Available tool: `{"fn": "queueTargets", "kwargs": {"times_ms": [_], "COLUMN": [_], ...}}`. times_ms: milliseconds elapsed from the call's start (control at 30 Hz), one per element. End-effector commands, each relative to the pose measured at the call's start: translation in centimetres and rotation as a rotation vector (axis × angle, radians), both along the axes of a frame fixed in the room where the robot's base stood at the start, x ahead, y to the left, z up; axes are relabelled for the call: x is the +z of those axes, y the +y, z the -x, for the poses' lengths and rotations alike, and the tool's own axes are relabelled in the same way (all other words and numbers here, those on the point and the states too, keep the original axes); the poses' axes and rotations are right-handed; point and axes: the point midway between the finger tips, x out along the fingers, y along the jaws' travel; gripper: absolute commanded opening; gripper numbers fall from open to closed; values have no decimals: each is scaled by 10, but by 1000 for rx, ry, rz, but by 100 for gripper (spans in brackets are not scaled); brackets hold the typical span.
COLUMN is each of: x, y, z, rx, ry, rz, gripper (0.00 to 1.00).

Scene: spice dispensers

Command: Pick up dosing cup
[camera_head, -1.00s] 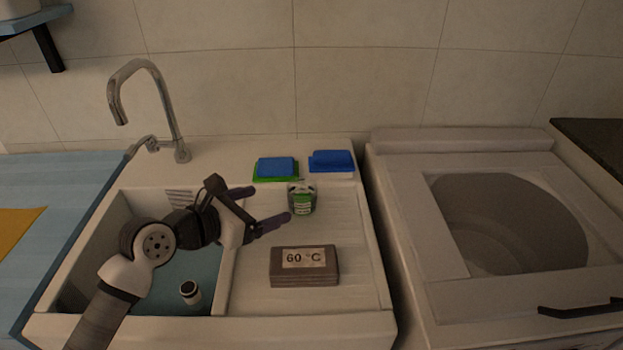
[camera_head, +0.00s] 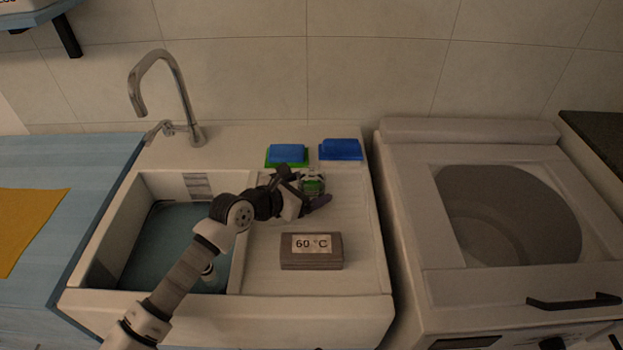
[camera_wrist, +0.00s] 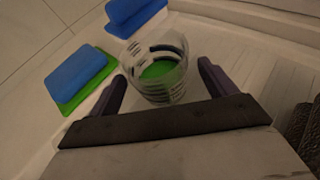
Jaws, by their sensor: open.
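The dosing cup (camera_wrist: 157,72) is a clear cup with a green bottom and dark markings. It stands on the ribbed drainboard of the sink. In the head view the cup (camera_head: 313,181) is partly hidden by my gripper (camera_head: 303,192). In the wrist view my gripper (camera_wrist: 163,84) is open, with one purple finger on each side of the cup's near part. I cannot tell whether either finger touches the cup.
A brown block marked 60 °C (camera_head: 311,251) lies in front. The sink basin (camera_head: 170,245) is left, a washing machine (camera_head: 400,170) right.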

Motion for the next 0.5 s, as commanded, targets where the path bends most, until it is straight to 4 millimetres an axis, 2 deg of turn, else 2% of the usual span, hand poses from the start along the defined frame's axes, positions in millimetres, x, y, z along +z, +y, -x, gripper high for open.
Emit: {"fn": "queueTargets", "kwargs": {"times_ms": [133, 400, 500], "x": [-4, -7, -7], "y": [-12, -12, -13], "z": [-10, -12, -12], "rx": [-2, 0, -1], "ry": [1, 0, 0], "rz": [1, 0, 0], "gripper": [84, 84, 70]}}
